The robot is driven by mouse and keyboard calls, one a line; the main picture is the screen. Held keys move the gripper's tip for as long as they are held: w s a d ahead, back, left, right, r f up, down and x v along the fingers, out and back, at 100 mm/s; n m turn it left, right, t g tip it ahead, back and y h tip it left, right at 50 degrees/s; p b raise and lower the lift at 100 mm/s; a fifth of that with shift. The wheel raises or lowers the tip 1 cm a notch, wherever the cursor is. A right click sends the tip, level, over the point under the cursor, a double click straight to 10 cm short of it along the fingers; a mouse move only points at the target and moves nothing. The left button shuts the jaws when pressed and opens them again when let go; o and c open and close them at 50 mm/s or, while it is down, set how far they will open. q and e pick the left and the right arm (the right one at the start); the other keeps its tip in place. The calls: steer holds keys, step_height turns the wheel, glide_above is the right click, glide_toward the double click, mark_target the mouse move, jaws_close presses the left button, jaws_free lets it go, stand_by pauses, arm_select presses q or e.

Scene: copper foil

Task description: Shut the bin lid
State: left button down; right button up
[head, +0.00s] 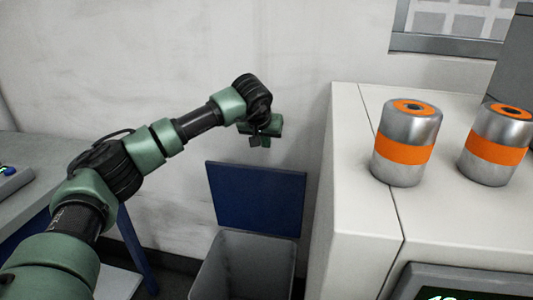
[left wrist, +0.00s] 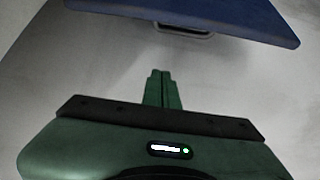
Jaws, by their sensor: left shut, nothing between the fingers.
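A grey bin (head: 243,268) stands on the floor by the wall, between a table and a white cabinet. Its blue lid (head: 256,198) is open and stands upright at the back of the bin. My left gripper (head: 259,142) is above the lid's top edge, near the wall, and appears apart from it. In the left wrist view the gripper (left wrist: 162,74) is shut with nothing between its fingers. The blue lid (left wrist: 215,17) shows at the top of that view, with a grey handle-like part (left wrist: 184,30) on its edge. My right gripper is not in view.
The white cabinet (head: 355,220) stands close to the right of the bin, with two silver and orange cylinders (head: 406,142) on top. A grey table (head: 40,165) is at the left. The wall (head: 150,50) is close behind.

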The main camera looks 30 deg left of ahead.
arm_select(q)
steer(key=x, duration=0.8)
steer(key=shift+s+d+f, duration=0.1)
steer(key=shift+s+f, duration=0.2)
steer(key=shift+f, duration=0.1)
steer(key=shift+s+d+f, duration=0.15)
steer(key=shift+s+f, duration=0.05)
steer(key=shift+s, duration=0.55)
steer(key=shift+s+d+f, duration=0.15)
steer(key=shift+s+d, duration=0.05)
steer(key=shift+s, duration=0.6)
steer(key=shift+f, duration=0.1)
